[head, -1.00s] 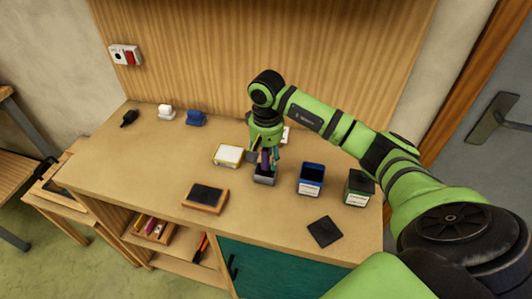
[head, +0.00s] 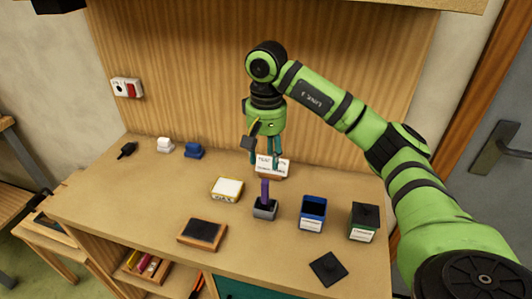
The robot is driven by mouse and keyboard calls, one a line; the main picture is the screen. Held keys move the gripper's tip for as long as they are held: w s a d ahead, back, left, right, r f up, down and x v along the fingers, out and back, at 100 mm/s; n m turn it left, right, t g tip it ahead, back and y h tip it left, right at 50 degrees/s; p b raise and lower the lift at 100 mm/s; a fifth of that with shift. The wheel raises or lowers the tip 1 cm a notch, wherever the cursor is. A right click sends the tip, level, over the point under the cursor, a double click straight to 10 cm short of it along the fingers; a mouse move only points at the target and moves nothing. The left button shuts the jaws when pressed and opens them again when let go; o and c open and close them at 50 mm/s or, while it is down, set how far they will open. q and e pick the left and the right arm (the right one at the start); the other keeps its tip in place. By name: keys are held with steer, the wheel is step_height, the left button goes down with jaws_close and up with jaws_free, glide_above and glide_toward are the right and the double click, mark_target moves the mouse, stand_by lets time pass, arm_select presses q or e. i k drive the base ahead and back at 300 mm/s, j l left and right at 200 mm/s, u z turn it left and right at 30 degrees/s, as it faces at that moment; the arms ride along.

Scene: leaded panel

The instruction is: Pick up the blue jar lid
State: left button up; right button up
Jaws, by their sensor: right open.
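A dark flat square (head: 328,268) lies on the bench in front of the blue jar (head: 312,213). It looks like a lid, but I cannot tell for certain that it is the blue jar's. The blue jar stands upright with its top uncovered. My right gripper (head: 267,164) points down, open and empty, above and behind a small grey holder (head: 264,211). A purple stick (head: 265,190) stands upright in that holder. The gripper is well to the left of and behind the dark square. My left gripper is not in view.
A green jar (head: 363,222) with a dark top stands right of the blue jar. A white card stand (head: 273,167) is behind the gripper. A yellow-edged white block (head: 227,189) and a wood-framed dark pad (head: 203,233) lie to the left. The bench's left part is mostly clear.

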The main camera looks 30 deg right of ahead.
mark_target(328, 268)
steer(key=z, duration=1.45)
